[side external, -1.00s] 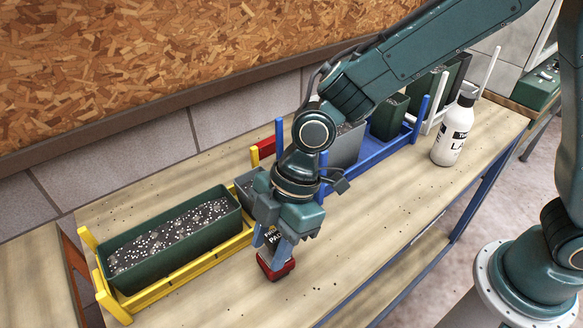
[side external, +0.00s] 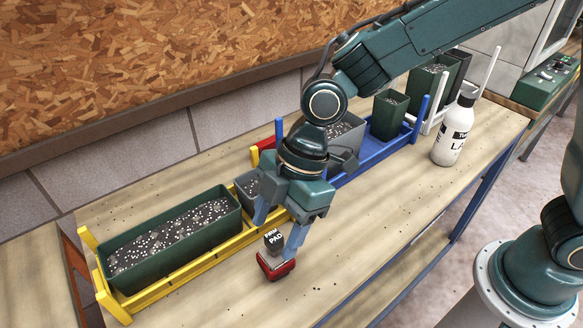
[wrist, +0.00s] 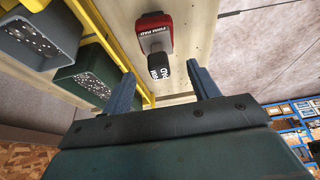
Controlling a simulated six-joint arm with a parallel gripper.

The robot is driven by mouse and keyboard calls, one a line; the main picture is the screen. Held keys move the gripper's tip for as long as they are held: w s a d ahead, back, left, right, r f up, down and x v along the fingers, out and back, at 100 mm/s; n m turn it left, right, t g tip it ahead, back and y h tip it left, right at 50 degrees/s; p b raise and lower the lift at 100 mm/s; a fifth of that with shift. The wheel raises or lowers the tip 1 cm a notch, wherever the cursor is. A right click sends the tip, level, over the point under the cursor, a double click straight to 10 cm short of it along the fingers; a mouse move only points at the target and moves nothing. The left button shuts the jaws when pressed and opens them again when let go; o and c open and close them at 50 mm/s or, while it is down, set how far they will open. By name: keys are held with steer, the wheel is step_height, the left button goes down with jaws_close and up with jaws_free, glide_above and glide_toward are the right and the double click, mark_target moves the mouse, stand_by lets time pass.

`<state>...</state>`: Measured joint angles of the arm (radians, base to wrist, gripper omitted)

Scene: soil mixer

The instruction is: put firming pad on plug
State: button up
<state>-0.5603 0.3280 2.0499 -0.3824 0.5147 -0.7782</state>
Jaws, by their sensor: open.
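The firming pad (side external: 276,266) stands upright on the bare table in front of the yellow rack. I cannot tell which thing is the plug; a small grey pot (side external: 246,190) of soil beside the gripper is partly hidden.
The yellow rack (side external: 190,268) holds a long green trough (side external: 180,250) of speckled soil. A blue rack (side external: 372,158) with more pots and a white bottle (side external: 455,130) stand to the right. The table front is clear.

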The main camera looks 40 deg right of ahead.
steer(key=v, duration=0.8)
steer(key=shift+r, duration=0.2)
steer(key=shift+d, duration=0.1)
steer(key=s+d+r+m+t+h, duration=0.1)
steer(key=s+d+r+m+t, duration=0.2)
steer(key=d, duration=0.4)
steer(key=d+r+m+h, duration=0.1)
steer(key=d+r+m, duration=0.2)
steer(key=d+m, duration=0.3)
steer(key=s+d+m+t+h, duration=0.2)
steer(key=s+d+m, duration=0.7)
steer(key=d, duration=0.4)
steer(key=shift+s+d+f+t+h, duration=0.2)
steer(key=shift+s+d+t+h, duration=0.1)
steer(key=shift+s, duration=0.3)
